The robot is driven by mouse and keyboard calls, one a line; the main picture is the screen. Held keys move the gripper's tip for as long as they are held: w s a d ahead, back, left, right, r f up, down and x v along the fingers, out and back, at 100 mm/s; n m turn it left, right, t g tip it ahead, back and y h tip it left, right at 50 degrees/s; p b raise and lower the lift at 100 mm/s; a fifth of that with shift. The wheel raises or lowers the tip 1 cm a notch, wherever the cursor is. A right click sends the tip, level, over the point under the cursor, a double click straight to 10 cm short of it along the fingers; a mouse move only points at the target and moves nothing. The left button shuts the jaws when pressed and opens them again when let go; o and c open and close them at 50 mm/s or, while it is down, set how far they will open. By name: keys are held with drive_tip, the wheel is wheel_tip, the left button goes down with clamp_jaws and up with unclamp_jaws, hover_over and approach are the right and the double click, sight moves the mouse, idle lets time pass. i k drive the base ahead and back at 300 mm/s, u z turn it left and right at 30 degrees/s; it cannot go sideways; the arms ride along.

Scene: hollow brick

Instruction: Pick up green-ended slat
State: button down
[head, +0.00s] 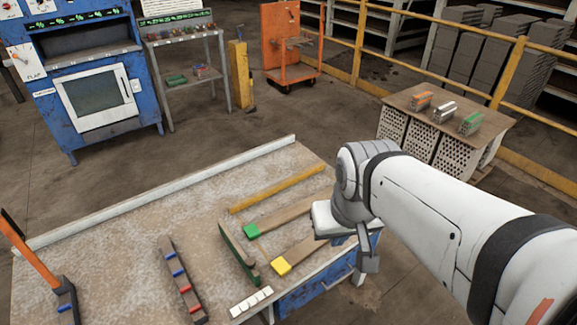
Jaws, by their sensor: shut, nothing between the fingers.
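The green-ended slat (283,217) lies flat on the worktable, its green end (251,231) at the lower left and its brown wooden length running to the upper right. Its far end reaches close to my wrist, and I cannot tell whether part of it is hidden there. My gripper (368,262) hangs to the right of the slat, near the table's right edge, apart from the green end. It is shut and empty, seen partly from behind. A similar yellow-ended slat (304,252) lies nearer the front, its right end near my gripper.
A yellow bar (277,188) lies behind the slats. A long green piece (238,252) lies to their left, beside a strip with red and blue blocks (182,280). White tiles (251,303) sit at the front edge. The table's left middle (110,240) is clear.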

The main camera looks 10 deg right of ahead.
sight(255, 230)
drive_tip(key=z, duration=0.15)
drive_tip(key=k, duration=1.1)
drive_tip(key=z, duration=0.4)
drive_tip(key=i, duration=2.35)
drive_tip(key=u, duration=0.7)
